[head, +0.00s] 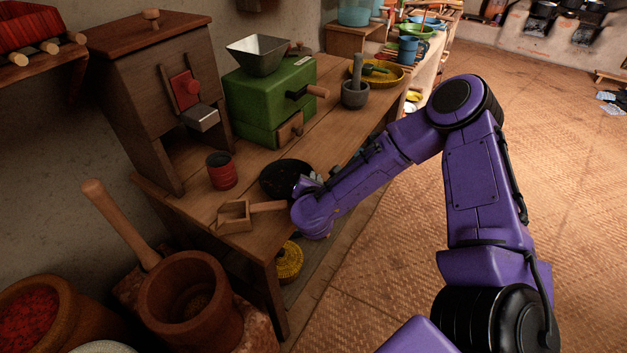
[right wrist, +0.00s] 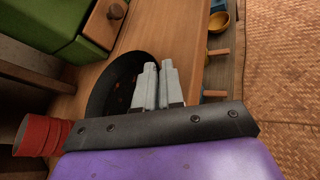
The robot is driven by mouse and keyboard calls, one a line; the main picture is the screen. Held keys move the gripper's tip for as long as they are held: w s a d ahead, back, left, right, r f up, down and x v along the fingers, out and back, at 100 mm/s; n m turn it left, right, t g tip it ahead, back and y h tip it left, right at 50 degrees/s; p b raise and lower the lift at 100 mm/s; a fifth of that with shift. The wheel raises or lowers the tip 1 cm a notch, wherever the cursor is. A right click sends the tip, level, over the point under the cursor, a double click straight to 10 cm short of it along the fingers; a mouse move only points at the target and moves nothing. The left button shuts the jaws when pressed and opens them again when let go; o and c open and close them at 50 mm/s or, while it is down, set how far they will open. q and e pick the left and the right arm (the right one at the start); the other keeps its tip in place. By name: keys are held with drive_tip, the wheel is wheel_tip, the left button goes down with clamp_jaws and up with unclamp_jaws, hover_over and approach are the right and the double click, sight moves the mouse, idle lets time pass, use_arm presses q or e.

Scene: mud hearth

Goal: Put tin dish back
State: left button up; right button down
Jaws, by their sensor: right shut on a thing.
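A dark, round, shallow dish (head: 283,176), the only thing here that fits the tin dish, is on or just above the wooden table at its front edge. In the right wrist view the dish (right wrist: 118,82) shows small reddish flecks inside. My right gripper (head: 303,184) is at the right side of the dish. In the right wrist view its fingers (right wrist: 157,68) are close together at the dish's rim, shut on it. My wrist hides part of the dish in the head view. I cannot tell whether the dish touches the table. My left gripper is not in view.
A red tin (head: 221,171) and a wooden scoop (head: 243,213) stand close by on the table (head: 190,207). Behind is a green grinder (head: 268,100). A mortar (head: 355,93) stands farther back. The woven floor (head: 400,270) to the right is mostly clear.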

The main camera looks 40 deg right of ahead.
drive_tip(key=c, duration=1.3)
unclamp_jaws()
drive_tip(key=shift+f, duration=0.1)
drive_tip(key=shift+o, duration=0.2)
